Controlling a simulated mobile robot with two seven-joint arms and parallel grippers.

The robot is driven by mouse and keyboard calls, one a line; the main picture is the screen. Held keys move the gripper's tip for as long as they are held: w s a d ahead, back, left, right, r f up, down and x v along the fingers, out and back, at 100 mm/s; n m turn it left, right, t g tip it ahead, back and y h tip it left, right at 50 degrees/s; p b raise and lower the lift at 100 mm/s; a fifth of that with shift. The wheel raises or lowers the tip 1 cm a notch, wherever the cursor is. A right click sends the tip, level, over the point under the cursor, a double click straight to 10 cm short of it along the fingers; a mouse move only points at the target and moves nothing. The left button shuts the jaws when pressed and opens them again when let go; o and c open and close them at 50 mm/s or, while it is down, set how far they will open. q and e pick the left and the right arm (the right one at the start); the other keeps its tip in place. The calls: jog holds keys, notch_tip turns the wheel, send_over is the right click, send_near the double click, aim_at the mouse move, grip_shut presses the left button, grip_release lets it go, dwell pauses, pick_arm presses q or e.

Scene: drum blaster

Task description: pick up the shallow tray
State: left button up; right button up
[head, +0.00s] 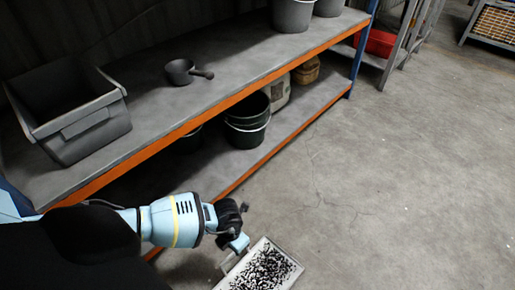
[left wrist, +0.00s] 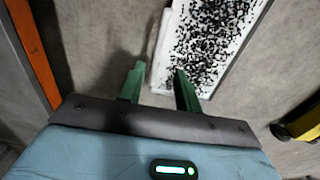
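The shallow tray (head: 297,274) is pale and low-walled, filled with small black bits. It lies on the floor at the bottom of the head view, partly cut off by the frame. In the left wrist view the tray (left wrist: 239,52) is at the top. My left gripper (head: 243,236) is just beyond the tray's left end in the head view. In the left wrist view its two green fingers (left wrist: 160,70) are apart, with the tray's side wall showing between them and the right finger overlapping the bits. I cannot tell whether they touch the wall. My right gripper is not in view.
A shelf with an orange edge (head: 200,122) runs close along my left arm. It holds a grey bin (head: 88,135), a dark pan (head: 180,72) and several buckets, including a black one (head: 247,133). The concrete floor (head: 400,170) to the right is clear.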

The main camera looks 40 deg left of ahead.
pick_arm(q)
jog(key=f+b, duration=0.1)
jog(key=f, duration=0.1)
jog(key=f+b, duration=0.3)
jog(key=f, duration=0.1)
jog(key=shift+w+a+f+b, duration=0.1)
jog(key=shift+a+f+b, duration=0.15)
jog(key=shift+f+b, duration=0.45)
jog(key=shift+f, duration=0.25)
grip_shut()
